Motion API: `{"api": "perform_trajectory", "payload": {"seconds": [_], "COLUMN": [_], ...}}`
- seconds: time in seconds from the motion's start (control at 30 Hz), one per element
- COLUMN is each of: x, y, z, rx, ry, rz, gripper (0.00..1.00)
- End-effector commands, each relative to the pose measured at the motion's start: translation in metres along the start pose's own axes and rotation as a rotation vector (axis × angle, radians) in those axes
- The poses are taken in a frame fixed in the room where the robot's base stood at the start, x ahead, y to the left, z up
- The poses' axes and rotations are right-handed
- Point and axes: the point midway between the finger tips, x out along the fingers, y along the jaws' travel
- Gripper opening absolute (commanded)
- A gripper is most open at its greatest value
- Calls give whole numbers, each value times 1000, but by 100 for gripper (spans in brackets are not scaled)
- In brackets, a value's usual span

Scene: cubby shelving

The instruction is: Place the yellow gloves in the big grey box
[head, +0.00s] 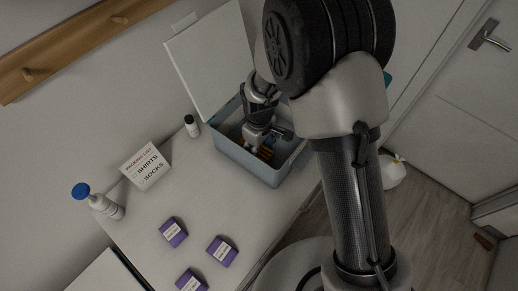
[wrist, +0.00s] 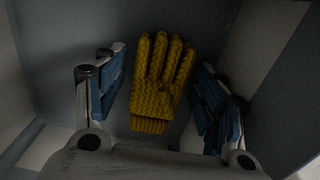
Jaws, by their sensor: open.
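The yellow gloves (wrist: 159,83) lie inside the big grey box (head: 244,169), seen in the wrist view as one knitted glove shape with fingers pointing up; whether a second lies beneath I cannot tell. In the head view only a small yellow patch (head: 266,152) shows in the box. My gripper (wrist: 158,92) is open, its blue-padded fingers on either side of the glove with gaps between. In the head view my gripper (head: 262,146) reaches down inside the box, partly hiding the contents. The box's pale lid (head: 208,58) stands open at the back.
A packing list sign (head: 146,165), a white bottle with a blue cap (head: 101,202) and a small dark-capped bottle (head: 192,126) stand along the back of the white table (head: 190,197). Several purple boxes (head: 222,251) sit at the front. The box walls surround my gripper closely.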

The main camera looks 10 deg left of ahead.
Motion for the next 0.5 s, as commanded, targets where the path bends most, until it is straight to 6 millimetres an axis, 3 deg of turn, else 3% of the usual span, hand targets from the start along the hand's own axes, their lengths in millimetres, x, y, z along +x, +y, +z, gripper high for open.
{"api": "perform_trajectory", "payload": {"seconds": [0.5], "x": [-102], "y": [0], "z": [-1], "rx": [0], "ry": [3], "rz": [2], "gripper": [64]}}
